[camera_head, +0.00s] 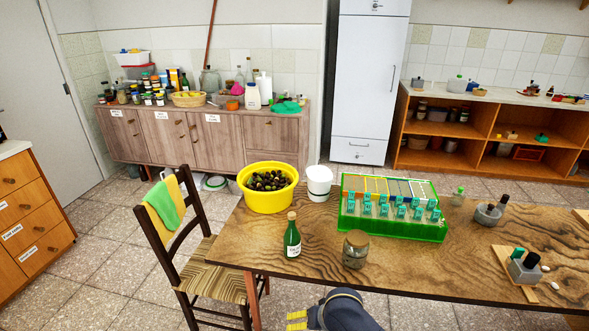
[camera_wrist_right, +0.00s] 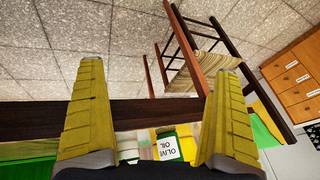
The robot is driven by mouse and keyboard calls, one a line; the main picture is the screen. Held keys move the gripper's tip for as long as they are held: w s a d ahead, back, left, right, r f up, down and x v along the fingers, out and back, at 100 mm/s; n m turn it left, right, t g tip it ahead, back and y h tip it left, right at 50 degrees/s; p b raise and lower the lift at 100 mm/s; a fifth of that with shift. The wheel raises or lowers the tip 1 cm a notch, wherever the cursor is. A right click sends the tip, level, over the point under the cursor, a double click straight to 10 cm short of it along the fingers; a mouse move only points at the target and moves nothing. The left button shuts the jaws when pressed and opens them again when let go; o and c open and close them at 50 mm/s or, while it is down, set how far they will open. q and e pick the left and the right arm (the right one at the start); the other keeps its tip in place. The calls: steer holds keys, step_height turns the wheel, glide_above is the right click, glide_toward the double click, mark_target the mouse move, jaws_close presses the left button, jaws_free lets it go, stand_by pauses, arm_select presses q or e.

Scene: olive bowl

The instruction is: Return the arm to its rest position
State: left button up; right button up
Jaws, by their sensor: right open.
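My right gripper (camera_head: 296,320) shows at the bottom of the head view, low in front of the table's near edge, with its yellow fingers pointing left. In the right wrist view my right gripper (camera_wrist_right: 150,115) has its two yellow fingers wide apart and nothing between their tips. The yellow bowl (camera_head: 266,203) stands on the table, full of dark olives (camera_head: 267,181), well away from the gripper. A green bottle (camera_head: 292,238) stands upright near the table's front edge. Its olive oil label (camera_wrist_right: 168,149) shows in the right wrist view. My left gripper is not in view.
A chair (camera_head: 215,268) with a cloth stands at the table's left end. Floor is open in front of the table.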

steer(key=s+d+r+n+t+h, duration=0.2)
steer(key=s+d+r+n+h, duration=0.15)
steer(key=s+d, duration=0.9)
steer(key=s+d+r+n+t+h, duration=0.1)
steer(key=s+d+r+n+h, duration=0.25)
steer(key=s+d, duration=0.9)
steer(key=s+a+f+g+y, duration=0.1)
steer(key=a+f+g, duration=0.15)
steer(key=f, duration=1.55)
steer(key=s+a+f+g+y, duration=0.1)
steer(key=a+f+y, duration=0.15)
steer(key=f, duration=1.45)
steer(key=s+f+m+g, duration=0.2)
steer(key=s+f+m, duration=0.1)
steer(key=s+f, duration=1.4)
steer(key=s, duration=0.3)
steer(key=shift+s+f+m, duration=0.3)
steer(key=shift+f, duration=0.05)
steer(key=shift+d+y, duration=0.1)
steer(key=shift+y, duration=0.15)
